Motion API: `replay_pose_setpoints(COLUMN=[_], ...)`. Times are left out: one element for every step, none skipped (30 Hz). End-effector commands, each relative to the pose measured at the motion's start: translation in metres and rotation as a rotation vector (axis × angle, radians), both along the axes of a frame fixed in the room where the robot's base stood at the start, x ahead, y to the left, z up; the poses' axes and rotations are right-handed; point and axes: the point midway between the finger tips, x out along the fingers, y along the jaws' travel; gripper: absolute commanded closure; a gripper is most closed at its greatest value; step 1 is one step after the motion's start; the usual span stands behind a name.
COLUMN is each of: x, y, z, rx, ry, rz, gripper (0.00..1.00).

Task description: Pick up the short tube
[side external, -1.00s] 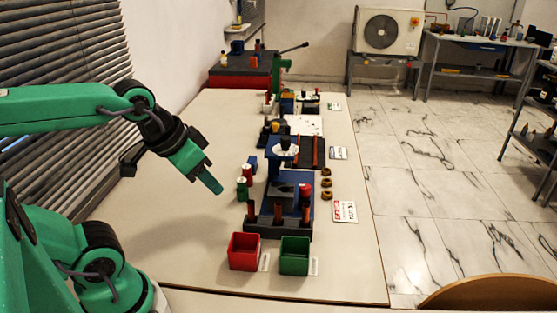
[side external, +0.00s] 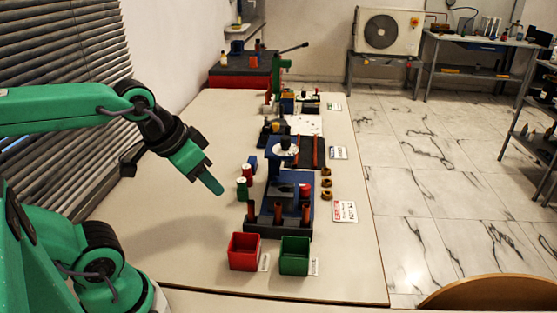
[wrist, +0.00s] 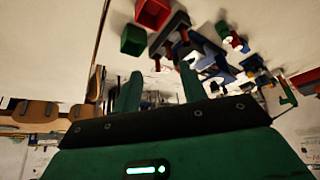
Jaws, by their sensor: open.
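Several reddish-brown tubes stand upright in a dark rack (side external: 262,231) at the near end of the blue rig. They are a left tube (side external: 251,209), a middle tube (side external: 278,214) and a right tube (side external: 306,212). I cannot tell for sure which is the short tube. My gripper (side external: 212,186) is in the air above the table, to the left of the rack and apart from it. In the wrist view my gripper (wrist: 160,82) shows two green fingers spread apart with nothing between them. The rack and tubes appear small beyond the fingers there.
A red bin (side external: 244,252) and a green bin (side external: 294,257) stand in front of the rack. Red and green cylinders (side external: 243,188) stand left of the rig. Brass nuts (side external: 327,183) and a label card (side external: 344,212) lie right of it. The table's left part is clear.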

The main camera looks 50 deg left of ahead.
Motion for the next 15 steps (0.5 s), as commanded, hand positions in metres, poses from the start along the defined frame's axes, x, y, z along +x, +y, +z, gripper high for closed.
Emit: replay_pose_setpoints(x=[0.0, 0.0, 0.001, 0.001, 0.002, 0.003, 0.004, 0.006, 0.008, 0.01, 0.012, 0.016, 0.019, 0.022, 0.026], y=[0.0, 0.0, 0.0, 0.0, 0.001, 0.001, 0.001, 0.002, 0.003, 0.003, 0.004, 0.005, 0.006, 0.007, 0.008], z=[0.0, 0.0, 0.0, 0.0, 0.0, 0.0, -0.001, -0.001, -0.002, -0.002, -0.003, -0.004, -0.004, -0.006, -0.007], rx=[0.0, 0.0, 0.0, 0.001, 0.001, 0.002, 0.003, 0.004, 0.004, 0.005, 0.006, 0.008, 0.009, 0.01, 0.012], ry=[0.0, 0.001, 0.002, 0.004, 0.006, 0.01, 0.015, 0.02, 0.028, 0.036, 0.044, 0.056, 0.065, 0.077, 0.091], rz=[0.0, 0.0, 0.0, 0.0, 0.0, 0.001, 0.001, 0.002, 0.002, 0.003, 0.003, 0.004, 0.005, 0.004, 0.005], gripper=[0.58, 0.58, 0.58, 0.58, 0.58, 0.58, 0.58, 0.58, 0.58, 0.58, 0.58, 0.58, 0.58, 0.58, 0.58])
